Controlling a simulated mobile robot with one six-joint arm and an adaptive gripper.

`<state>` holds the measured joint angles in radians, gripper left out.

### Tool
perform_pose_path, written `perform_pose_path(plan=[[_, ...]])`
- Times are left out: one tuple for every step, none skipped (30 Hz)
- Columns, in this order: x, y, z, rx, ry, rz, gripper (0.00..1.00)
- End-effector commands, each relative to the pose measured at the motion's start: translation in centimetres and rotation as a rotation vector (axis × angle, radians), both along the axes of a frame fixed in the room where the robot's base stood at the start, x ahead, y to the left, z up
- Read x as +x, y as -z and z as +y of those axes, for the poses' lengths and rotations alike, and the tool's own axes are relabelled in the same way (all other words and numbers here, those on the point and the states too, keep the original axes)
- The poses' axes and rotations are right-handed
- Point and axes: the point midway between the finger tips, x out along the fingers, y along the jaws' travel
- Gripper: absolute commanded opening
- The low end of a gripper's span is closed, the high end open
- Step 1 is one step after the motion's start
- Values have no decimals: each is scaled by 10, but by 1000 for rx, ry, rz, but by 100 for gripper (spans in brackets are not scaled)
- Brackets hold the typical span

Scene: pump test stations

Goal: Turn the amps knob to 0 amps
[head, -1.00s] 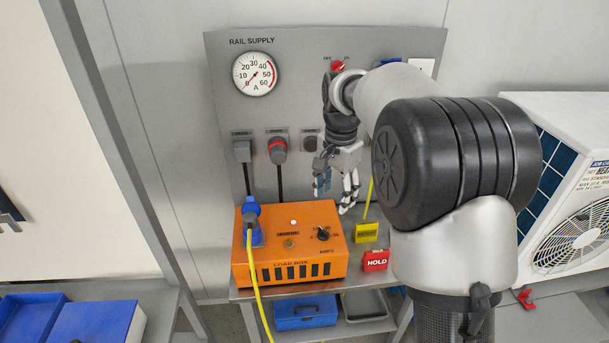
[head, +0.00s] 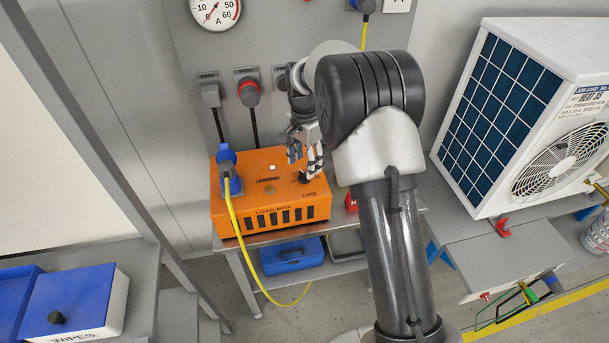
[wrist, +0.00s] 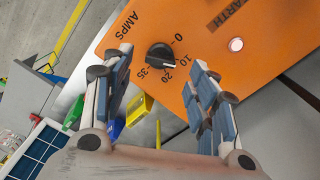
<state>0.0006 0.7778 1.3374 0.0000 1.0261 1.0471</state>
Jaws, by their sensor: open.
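The amps knob is a black knob (wrist: 161,57) on the orange load box (head: 232,220), with a dial marked 0, 10, 20 and 35. In the wrist view its bar lies across the dial with one end near the 10 and 20 marks; the exact setting is hard to tell. In the head view my gripper (head: 305,156) hangs over the right part of the box top, partly covering the knob. In the wrist view my gripper (wrist: 161,62) is open, with the knob showing between its fingers. Contact is not visible.
A blue plug (head: 228,170) with a yellow cable (head: 236,225) stands at the box's left. A red tag (head: 350,202) is partly hidden by my arm. A white fan unit (head: 545,120) stands right.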

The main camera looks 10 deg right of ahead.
Motion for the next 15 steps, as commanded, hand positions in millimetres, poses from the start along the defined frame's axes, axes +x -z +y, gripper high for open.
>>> perform_pose_path(plan=[[-1, 13, 0, 0, 0, 4, 53], [-1, 18, 0, 0, 0, 4, 53], [0, 23, 0, 0, 0, 2, 53], [0, 27, 0, 0, 0, 2, 53], [0, 31, 0, 0, 0, 2, 53], [0, 35, 0, 0, 0, 1, 53], [0, 38, 0, 0, 0, 1, 53], [0, 40, 0, 0, 0, 1, 53], [0, 42, 0, 0, 0, 0, 53], [0, 43, 0, 0, 0, 0, 53], [0, 44, 0, 0, 0, 0, 53], [0, 45, 0, 0, 0, 0, 53], [0, 45, 0, 0, 0, 0, 53], [0, 45, 0, 0, 0, 0, 53], [0, 45, 0, 0, 0, 0, 53]])
